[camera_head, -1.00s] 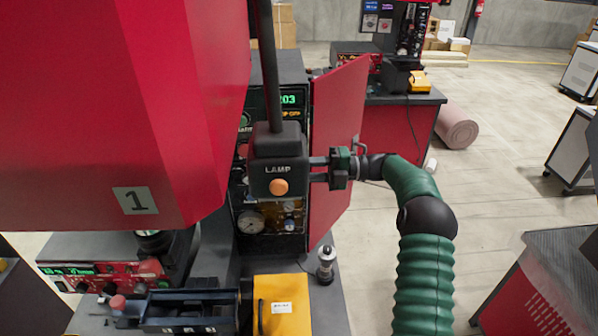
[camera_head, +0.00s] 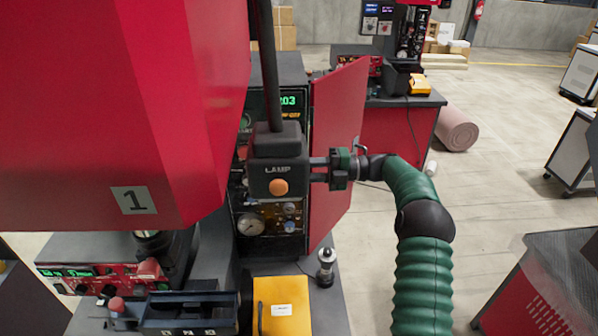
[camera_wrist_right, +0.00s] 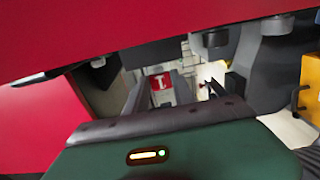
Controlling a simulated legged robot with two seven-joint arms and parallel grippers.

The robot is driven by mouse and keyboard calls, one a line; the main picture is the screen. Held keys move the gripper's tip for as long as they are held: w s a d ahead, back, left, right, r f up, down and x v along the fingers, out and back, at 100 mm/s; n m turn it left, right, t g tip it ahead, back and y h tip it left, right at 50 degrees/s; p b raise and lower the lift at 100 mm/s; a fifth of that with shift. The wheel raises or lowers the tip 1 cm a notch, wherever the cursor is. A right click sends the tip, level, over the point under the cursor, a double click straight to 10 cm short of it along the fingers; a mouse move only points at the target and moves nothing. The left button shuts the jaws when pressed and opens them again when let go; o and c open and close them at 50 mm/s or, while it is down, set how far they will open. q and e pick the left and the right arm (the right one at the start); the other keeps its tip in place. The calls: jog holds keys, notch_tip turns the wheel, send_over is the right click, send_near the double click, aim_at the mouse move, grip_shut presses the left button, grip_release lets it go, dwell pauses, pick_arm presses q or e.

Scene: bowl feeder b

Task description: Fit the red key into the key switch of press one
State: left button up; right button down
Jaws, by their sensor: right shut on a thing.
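Press one (camera_head: 90,120) is the large red housing with a "1" plate at the left of the head view. Its control cabinet (camera_head: 268,222) stands behind a hanging lamp box (camera_head: 278,165). My right gripper (camera_head: 318,170) reaches left toward this cabinet, and the lamp box hides its fingertips. In the wrist view, a small red piece with a white mark (camera_wrist_right: 160,82) shows between the grey fingers of my right gripper (camera_wrist_right: 158,92). It appears to be the red key, and the gripper is shut on it. I cannot make out the key switch. My left gripper is out of view.
A red cabinet door (camera_head: 336,150) stands open beside my right gripper. The lamp box hangs on a dark rod (camera_head: 268,60) close to the fingers. A yellow box (camera_head: 280,305) and a small dark-and-silver post (camera_head: 326,266) are below. Open floor lies to the right.

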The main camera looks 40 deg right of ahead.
jog(key=shift+w+d+b, duration=0.3)
jog(key=shift+w+b, duration=0.15)
jog(key=shift+w, duration=0.05)
dwell(1.5)
dwell(0.5)
jog(key=c, duration=1)
grip_release()
